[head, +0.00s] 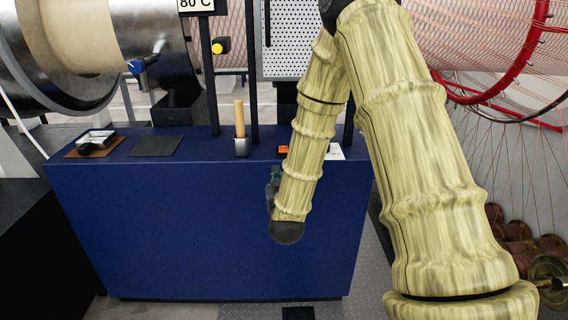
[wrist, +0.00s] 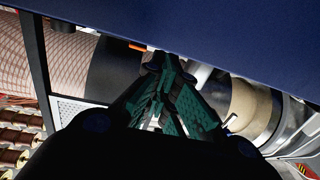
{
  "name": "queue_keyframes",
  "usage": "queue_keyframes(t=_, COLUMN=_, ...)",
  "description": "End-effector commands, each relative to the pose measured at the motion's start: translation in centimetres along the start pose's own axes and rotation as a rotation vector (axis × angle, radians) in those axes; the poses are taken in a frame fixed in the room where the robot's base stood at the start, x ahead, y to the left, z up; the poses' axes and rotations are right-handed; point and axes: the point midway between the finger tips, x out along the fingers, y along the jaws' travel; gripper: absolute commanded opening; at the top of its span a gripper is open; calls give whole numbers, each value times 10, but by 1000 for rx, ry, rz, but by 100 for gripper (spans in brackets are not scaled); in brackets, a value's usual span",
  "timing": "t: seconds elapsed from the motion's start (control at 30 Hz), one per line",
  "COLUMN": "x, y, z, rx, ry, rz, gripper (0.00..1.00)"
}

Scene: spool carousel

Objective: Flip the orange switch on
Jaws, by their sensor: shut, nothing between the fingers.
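The orange switch (head: 283,150) is a small orange piece on top of the blue counter (head: 200,225), just left of my arm in the head view. My arm partly hides it, and I cannot tell its on or off position. In the wrist view a small orange patch of the switch (wrist: 137,46) shows at the edge of the blue surface, left of my fingertips. My gripper (wrist: 165,60) is shut and empty, its fingers pointing toward that edge. In the head view my gripper (head: 273,173) is mostly hidden behind my arm, in front of the counter and below its top edge.
On the counter stand a wooden handle (head: 240,119) in a metal holder, a dark mat (head: 156,146) and a brown tray (head: 76,153) with a device. Dark posts rise behind. A red-rimmed wheel (head: 510,75) and wires are at right. Open floor shows right of the counter.

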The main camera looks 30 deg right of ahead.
Motion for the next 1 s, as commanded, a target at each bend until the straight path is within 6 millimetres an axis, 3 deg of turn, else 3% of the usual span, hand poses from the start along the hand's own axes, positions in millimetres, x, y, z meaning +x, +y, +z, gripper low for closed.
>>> queue_keyframes(t=0.13, x=15, y=20, z=-35, rx=24, ry=138, rz=68, gripper=0)
queue_keyframes(t=0.3, x=19, y=31, z=-56, rx=32, ry=200, rz=102, gripper=0)
queue_keyframes(t=0.73, x=22, y=32, z=-60, rx=32, ry=205, rz=105, gripper=0)
queue_keyframes(t=1.0, x=52, y=35, z=-66, rx=34, ry=207, rz=105, gripper=0)
